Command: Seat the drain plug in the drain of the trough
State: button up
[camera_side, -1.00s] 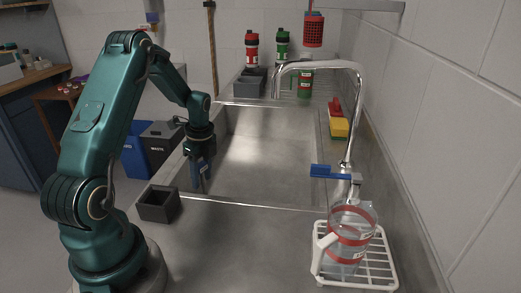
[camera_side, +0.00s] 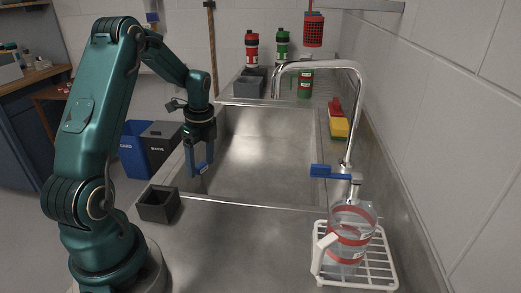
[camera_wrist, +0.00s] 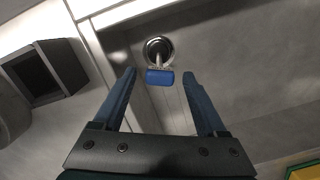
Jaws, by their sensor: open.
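The drain (camera_wrist: 150,43) is a dark round opening with a bright metal rim in the trough floor, seen in the wrist view. The drain plug (camera_wrist: 160,77) shows a blue grip on a short pale stem that reaches to the drain. How deep its lower end sits cannot be told. My gripper (camera_wrist: 159,74) is open, with one blue finger on each side of the grip and visible gaps between. In the side view, my gripper (camera_side: 200,172) points down inside the left end of the steel trough (camera_side: 265,150); the plug and drain are not clearly visible there.
A dark square box (camera_side: 158,204) stands on the near counter, left of the trough. The faucet (camera_side: 357,110) arches over the trough's right side. A clear jug (camera_side: 350,240) stands on a white rack. Bottles stand behind; the trough's middle is clear.

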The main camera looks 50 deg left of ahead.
notch_tip(320, 180, up, 7)
jog(key=s+d+r+n+t, duration=0.1)
jog(key=d+r+n, duration=0.2)
jog(key=d, duration=0.4)
jog(key=d+r+n+t, duration=0.2)
jog(key=d+r+n, duration=0.15)
jog(key=d, duration=0.25)
jog(key=s+d+n+t+h, duration=0.1)
jog(key=s+d+n+t, duration=0.2)
jog(key=s+d+n, duration=0.4)
jog(key=s+d, duration=0.1)
jog(key=d, duration=0.2)
jog(key=shift+d, duration=0.35)
jog(key=shift+r, duration=0.1)
